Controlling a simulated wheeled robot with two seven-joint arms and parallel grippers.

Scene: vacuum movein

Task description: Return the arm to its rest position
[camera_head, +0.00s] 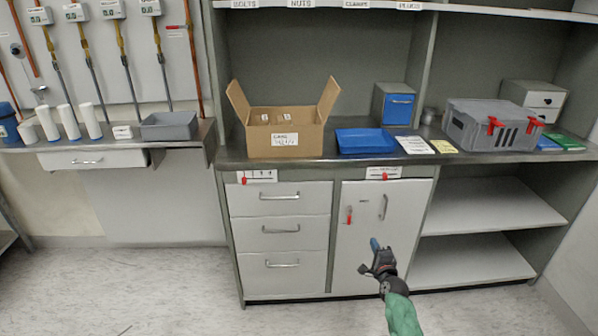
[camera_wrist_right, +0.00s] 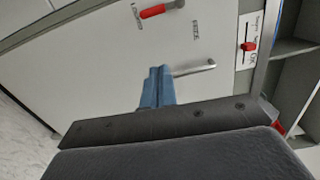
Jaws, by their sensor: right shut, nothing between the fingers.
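My right gripper (camera_head: 375,246) is in front of the white cabinet door (camera_head: 365,215), below its handle (camera_head: 384,207). Its blue fingers are shut together with nothing between them, as the right wrist view (camera_wrist_right: 157,87) also shows. In that view the door handle (camera_wrist_right: 195,68) appears just beyond and to the right of the fingertips. It looks apart from them, though the exact gap is hard to judge. The green sleeve of my right arm (camera_head: 402,312) comes in from the bottom. My left gripper is not in view.
The counter above holds an open cardboard box (camera_head: 284,139), a blue tray (camera_head: 365,141) and a grey toolbox (camera_head: 490,126) with red latches. A red-handled latch (camera_head: 349,215) is on the door. Drawers (camera_head: 280,232) are to the left and open shelves (camera_head: 480,205) to the right. The floor in front is clear.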

